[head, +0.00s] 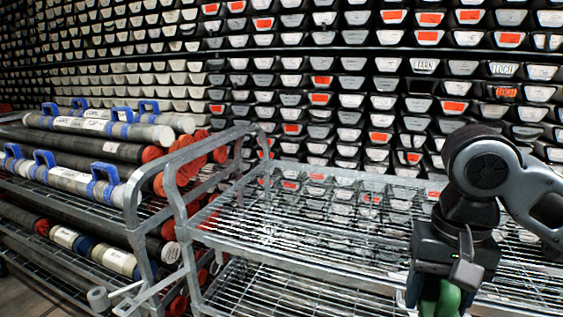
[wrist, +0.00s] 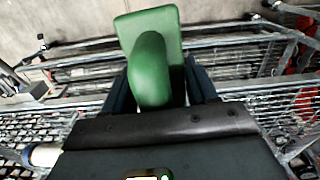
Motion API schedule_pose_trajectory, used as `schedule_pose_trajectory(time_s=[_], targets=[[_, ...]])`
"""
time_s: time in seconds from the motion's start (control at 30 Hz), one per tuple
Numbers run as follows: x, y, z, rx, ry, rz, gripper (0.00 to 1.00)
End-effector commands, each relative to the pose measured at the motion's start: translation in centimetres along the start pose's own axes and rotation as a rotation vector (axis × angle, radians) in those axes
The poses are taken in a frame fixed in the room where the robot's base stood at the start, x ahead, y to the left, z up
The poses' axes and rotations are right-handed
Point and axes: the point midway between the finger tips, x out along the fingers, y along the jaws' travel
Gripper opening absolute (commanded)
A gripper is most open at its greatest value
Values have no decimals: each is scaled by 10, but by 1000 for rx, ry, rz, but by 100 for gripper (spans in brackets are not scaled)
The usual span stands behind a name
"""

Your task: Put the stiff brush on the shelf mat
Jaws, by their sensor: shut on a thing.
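My gripper (head: 440,285) is at the lower right of the head view, pointing down over the wire rack. It is shut on a green thing, which I take for the stiff brush (head: 448,301); the lower frame edge cuts it off. In the wrist view the green brush (wrist: 164,24) shows a flat block and a rounded grip between the two dark fingers of my gripper (wrist: 160,88). Its bristles are hidden. I cannot make out a shelf mat in either view.
The wire rack's top shelf (head: 310,220) looks bare, with a raised tubular end rail (head: 165,180) at its left. Left of it, another rack carries long core tubes (head: 95,150) with blue clamps. A wall of labelled trays (head: 330,95) stands behind.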

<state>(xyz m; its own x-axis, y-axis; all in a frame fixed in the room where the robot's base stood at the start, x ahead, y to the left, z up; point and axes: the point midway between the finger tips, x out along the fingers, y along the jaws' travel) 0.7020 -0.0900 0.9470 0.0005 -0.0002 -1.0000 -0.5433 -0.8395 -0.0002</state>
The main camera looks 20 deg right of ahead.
Motion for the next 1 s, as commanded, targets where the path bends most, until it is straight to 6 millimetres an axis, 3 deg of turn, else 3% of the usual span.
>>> schedule_pose_trajectory(time_s=[0.17, 0.4, 0.7, 1.0], targets=[[21, -36, -21, -109, -8, -1, 23], [75, -83, -35, -305, -11, -4, 23], [134, -111, -24, -490, -8, -1, 23], [164, -122, -15, -574, -4, -1, 23]])
